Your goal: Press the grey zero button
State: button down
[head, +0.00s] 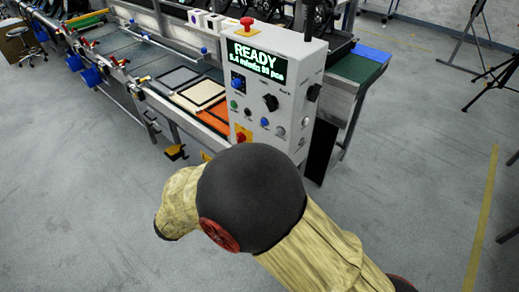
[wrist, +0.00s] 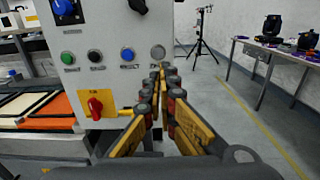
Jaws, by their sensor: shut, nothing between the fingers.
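The grey button (wrist: 158,52) is a round disc at the right end of a row on the front of the white control box (wrist: 110,30). In the head view it is small, at the lower right of the box front (head: 280,131). My gripper (wrist: 161,80) is shut and empty, with yellow, black and red fingers pointing at the box. Its tips appear just below the grey button in the wrist view. The gap in depth between tips and button cannot be told. In the head view my own arm hides the gripper.
Left of the grey button are a blue button (wrist: 127,54), a black button (wrist: 95,57) and a green button (wrist: 68,57). A red switch on a yellow plate (wrist: 95,105) sits below. The display (head: 257,62) reads READY. Open floor (head: 420,190) lies right.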

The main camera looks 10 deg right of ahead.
jog(key=b+x, duration=0.4)
jog(key=x, duration=0.9)
jog(key=shift+d, duration=0.1)
